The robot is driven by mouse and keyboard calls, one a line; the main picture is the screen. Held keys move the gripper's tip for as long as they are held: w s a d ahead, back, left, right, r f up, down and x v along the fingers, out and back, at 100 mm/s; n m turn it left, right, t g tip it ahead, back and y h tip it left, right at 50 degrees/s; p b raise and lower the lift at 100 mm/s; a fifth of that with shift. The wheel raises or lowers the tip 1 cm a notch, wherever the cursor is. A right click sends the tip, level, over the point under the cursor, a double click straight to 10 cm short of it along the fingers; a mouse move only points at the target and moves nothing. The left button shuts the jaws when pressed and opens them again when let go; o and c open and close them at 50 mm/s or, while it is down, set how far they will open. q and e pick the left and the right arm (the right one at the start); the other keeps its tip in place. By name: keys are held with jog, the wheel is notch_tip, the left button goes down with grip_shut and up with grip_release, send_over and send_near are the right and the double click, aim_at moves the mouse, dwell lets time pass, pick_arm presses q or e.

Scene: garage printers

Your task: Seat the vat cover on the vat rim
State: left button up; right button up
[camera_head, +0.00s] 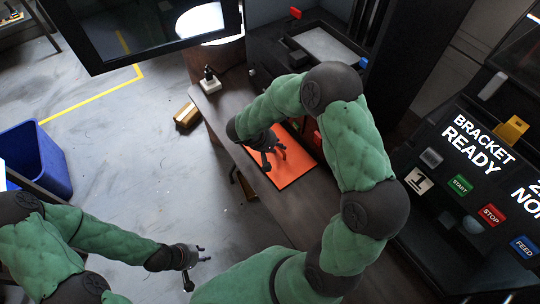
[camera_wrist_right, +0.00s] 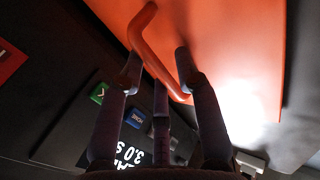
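The orange vat cover (camera_head: 290,173) lies flat on the dark bench in the head view, partly hidden by my right arm. It also fills the top of the right wrist view (camera_wrist_right: 235,40), with its bent orange handle (camera_wrist_right: 153,55). My right gripper (camera_head: 268,158) is over the cover. In the right wrist view its fingers (camera_wrist_right: 158,68) are spread, with the handle between them and gaps showing; contact is unclear. My left gripper (camera_head: 199,265) is open and empty at the lower left, over the floor. A pale grey rectangular recess (camera_head: 330,48) in a black machine may be the vat.
A control panel (camera_head: 465,185) with several buttons stands at the right. A monitor (camera_head: 150,25) hangs at the top left. A small black-and-white item (camera_head: 209,83) stands on the bench (camera_head: 222,108). A blue bin (camera_head: 40,160) and a cardboard box (camera_head: 187,116) are on the floor.

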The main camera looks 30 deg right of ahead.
grip_shut()
jog(key=shift+r, duration=0.1)
jog(key=shift+r+p, duration=1.35)
jog(key=shift+r, duration=1.15)
jog(key=shift+a, duration=0.1)
jog(key=shift+m+g, duration=0.4)
jog(key=shift+m, duration=0.2)
jog(key=a, duration=0.8)
jog(key=a+f, duration=0.1)
jog(key=a, duration=0.3)
jog(key=shift+d, duration=0.15)
